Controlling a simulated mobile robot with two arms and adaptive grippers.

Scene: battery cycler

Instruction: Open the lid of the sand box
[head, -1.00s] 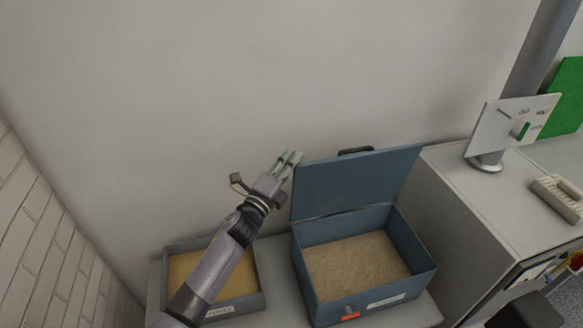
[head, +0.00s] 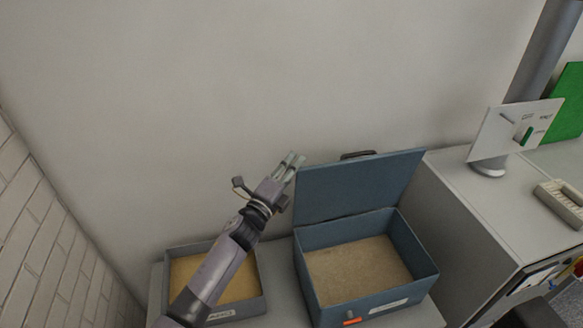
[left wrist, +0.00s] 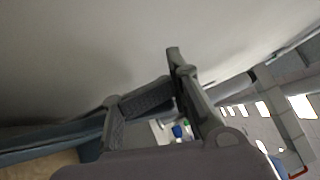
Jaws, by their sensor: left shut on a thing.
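The sand box (head: 414,258) is a blue box with its lid (head: 355,186) standing open, nearly upright at the back. A dark handle (head: 357,154) shows on the lid's top edge. Light brown sand (head: 358,270) fills the box. My left gripper (head: 291,162) is at the lid's upper left corner, shut on the lid's side edge. In the left wrist view its fingers (left wrist: 165,85) are close together, with the lid's blue edge (left wrist: 50,140) running in from the left; the exact contact is hard to see. My right gripper is not in view.
A shallow grey tray (head: 262,290) with tan contents stands left of the box, partly behind my left arm. A grey cabinet (head: 462,215) stands close at the right, with a sign on a stand (head: 515,132). The wall is close behind the lid.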

